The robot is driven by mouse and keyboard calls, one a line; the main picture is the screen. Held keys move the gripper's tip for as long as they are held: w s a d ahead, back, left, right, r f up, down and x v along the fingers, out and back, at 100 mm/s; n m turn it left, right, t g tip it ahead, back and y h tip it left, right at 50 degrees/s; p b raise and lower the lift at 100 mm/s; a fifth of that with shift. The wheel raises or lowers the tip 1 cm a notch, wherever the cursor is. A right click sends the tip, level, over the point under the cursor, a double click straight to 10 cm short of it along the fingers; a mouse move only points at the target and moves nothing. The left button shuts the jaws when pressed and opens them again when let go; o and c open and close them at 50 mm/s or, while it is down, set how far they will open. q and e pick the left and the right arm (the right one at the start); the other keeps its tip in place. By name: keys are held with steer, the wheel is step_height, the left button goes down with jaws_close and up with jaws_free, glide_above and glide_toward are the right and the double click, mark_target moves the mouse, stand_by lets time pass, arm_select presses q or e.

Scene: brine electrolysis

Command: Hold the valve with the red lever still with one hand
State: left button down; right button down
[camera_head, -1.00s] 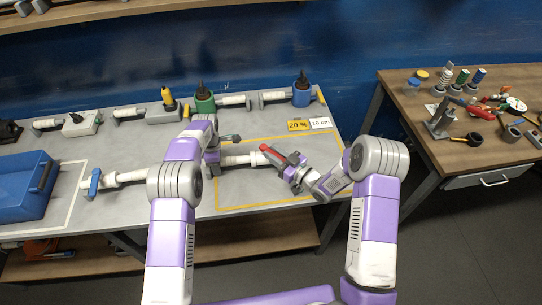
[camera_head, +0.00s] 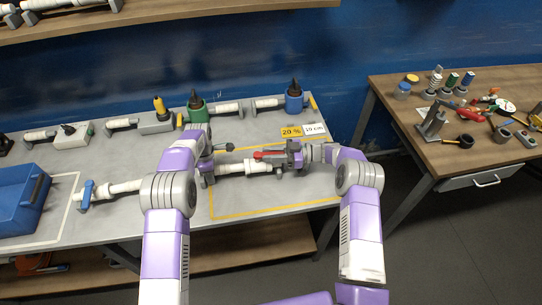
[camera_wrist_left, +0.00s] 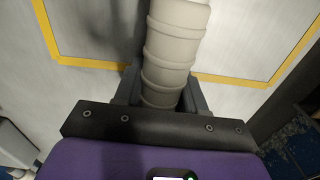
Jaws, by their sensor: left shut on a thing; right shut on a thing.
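The valve with the red lever lies across the yellow-outlined area, its white ribbed pipe (camera_head: 236,168) running left to right. The red lever (camera_head: 268,155) lies nearly level above the pipe's right part. My left gripper (camera_head: 208,168) is at the pipe's left part; in the left wrist view its jaws (camera_wrist_left: 160,95) are shut around the white ribbed pipe (camera_wrist_left: 172,50). My right gripper (camera_head: 294,157) is shut at the right end of the red lever, and its dark jaws hide that end and part of the valve behind.
A blue bin (camera_head: 22,200) stands at the left, beside another white pipe with a blue handle (camera_head: 88,192). A row of pipe fittings with green (camera_head: 197,108) and blue (camera_head: 293,98) parts lines the back. A second table (camera_head: 455,155) with tools stands right.

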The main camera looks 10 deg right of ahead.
steer(key=shift+w+a+r+n+g, duration=0.15)
steer(key=shift+n+g, duration=0.35)
steer(key=shift+g, duration=0.3)
steer(key=c, duration=0.9)
jaws_free()
steer(key=shift+s+d, duration=0.2)
steer(key=shift+d, duration=2.85)
steer(key=shift+s+d, duration=0.2)
steer(key=shift+d, duration=2.85)
arm_select(q)
steer(key=c, duration=0.6)
jaws_free()
steer(key=shift+o, duration=0.2)
